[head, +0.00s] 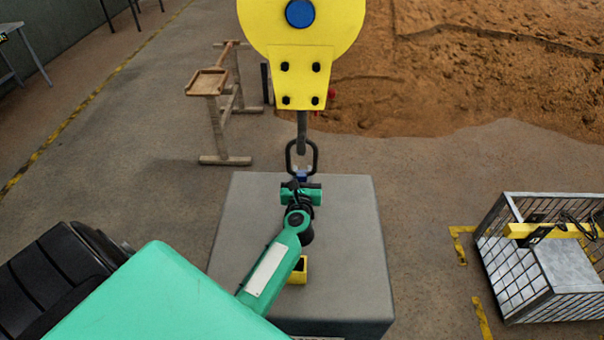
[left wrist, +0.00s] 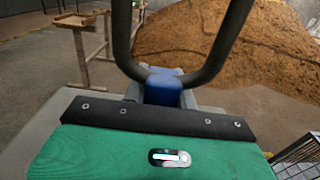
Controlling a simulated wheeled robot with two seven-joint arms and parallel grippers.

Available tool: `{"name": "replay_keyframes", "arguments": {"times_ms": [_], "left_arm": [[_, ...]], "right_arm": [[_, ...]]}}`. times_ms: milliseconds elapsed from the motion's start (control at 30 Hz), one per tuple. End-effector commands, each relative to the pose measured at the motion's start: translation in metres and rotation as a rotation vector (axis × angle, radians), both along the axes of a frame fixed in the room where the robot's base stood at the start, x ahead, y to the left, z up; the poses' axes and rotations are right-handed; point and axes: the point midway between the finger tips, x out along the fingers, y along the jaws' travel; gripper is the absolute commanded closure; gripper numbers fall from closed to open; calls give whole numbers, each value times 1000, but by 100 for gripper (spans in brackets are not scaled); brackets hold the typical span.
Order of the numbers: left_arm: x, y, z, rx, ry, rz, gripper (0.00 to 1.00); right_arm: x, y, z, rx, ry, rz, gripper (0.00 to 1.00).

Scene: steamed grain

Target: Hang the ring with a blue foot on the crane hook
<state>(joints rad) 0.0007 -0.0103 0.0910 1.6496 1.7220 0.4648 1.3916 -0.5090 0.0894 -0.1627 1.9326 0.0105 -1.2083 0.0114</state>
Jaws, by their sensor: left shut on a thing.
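A black ring (head: 315,158) with a blue foot (head: 302,175) stands upright in my left gripper (head: 301,183), which is shut on the foot. The ring and its blue foot (left wrist: 163,90) also show close up in the left wrist view, above my green gripper body. The crane hook (head: 301,133) hangs under a yellow block (head: 300,75) with a blue disc. In the head view the hook's lower end overlaps the ring's upper part; I cannot tell whether it passes through or is in front or behind. The hook is not seen in the left wrist view. My right gripper is not in view.
A grey block (head: 355,250) stands below my left arm, with a small yellow piece (head: 299,271) on it, partly hidden. A wire cage (head: 520,285) with yellow and black gear stands at right. A wooden stand (head: 226,130) and a soil heap (head: 460,70) lie behind.

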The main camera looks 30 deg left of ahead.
Motion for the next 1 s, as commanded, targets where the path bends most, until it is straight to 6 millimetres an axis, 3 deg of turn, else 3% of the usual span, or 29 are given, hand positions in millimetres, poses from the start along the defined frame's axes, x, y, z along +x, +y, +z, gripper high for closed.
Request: {"name": "replay_keyframes", "arguments": {"times_ms": [167, 200, 300, 333, 733, 1000], "left_arm": [[1, 0, 3, 2, -5, 0, 100], [1, 0, 3, 2, -5, 0, 69], [1, 0, 3, 1, -4, 0, 49], [1, 0, 2, 1, -4, 0, 47], [-8, -5, -2, -2, 3, -1, 47], [-51, -32, -2, -2, 2, 0, 47]], "right_arm": [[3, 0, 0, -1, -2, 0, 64], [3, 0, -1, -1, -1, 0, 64], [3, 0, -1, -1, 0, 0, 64], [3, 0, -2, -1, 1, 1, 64], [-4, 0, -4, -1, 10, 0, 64], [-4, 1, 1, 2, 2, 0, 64]]}}
